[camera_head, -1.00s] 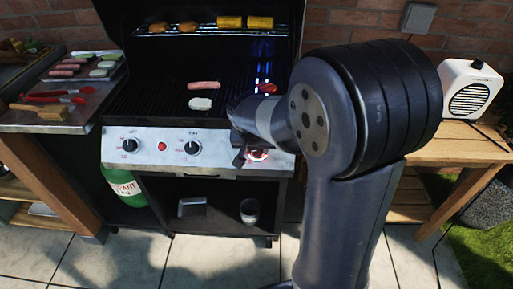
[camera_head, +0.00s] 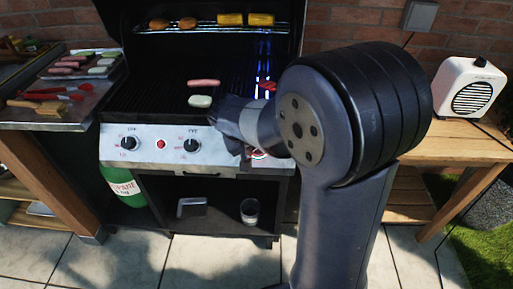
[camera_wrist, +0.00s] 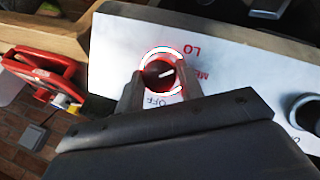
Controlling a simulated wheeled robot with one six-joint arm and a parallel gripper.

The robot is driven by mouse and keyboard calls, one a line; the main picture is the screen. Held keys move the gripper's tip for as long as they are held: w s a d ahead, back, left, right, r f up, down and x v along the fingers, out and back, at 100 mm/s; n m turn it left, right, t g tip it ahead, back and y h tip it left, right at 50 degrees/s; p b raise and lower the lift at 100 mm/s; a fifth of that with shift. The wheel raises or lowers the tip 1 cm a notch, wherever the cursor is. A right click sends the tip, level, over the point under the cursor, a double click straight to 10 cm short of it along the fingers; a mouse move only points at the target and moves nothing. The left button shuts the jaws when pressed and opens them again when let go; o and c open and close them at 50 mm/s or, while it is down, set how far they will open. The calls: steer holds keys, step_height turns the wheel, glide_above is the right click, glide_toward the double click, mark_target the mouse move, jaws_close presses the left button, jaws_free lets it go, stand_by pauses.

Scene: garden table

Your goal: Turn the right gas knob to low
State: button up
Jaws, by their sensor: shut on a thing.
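The right gas knob (camera_wrist: 155,73) shows in the wrist view, ringed in lit red and white, with a white pointer line. The pointer faces roughly toward the "ME" lettering, with "LO" beside it and "OFF" on the gripper side. My gripper (camera_wrist: 160,80) is shut on this knob, one finger at each side. In the head view my gripper (camera_head: 246,157) is at the right end of the silver control panel (camera_head: 222,154), and my arm hides most of the knob. Blue flames (camera_head: 263,62) burn on the right of the grill.
A middle knob (camera_head: 191,146), a red button (camera_head: 161,144) and a left knob (camera_head: 129,143) sit along the panel. A red object (camera_wrist: 45,80) shows in the wrist view.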

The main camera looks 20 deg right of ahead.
steer(key=shift+n+h+b, duration=0.3)
steer(key=shift+n+h, duration=0.1)
steer(key=shift+n, duration=0.5)
steer(key=o, duration=1)
steer(key=p+v, duration=0.1)
steer(key=v, duration=1)
steer(key=shift+s+f, duration=0.1)
steer(key=shift+s, duration=0.05)
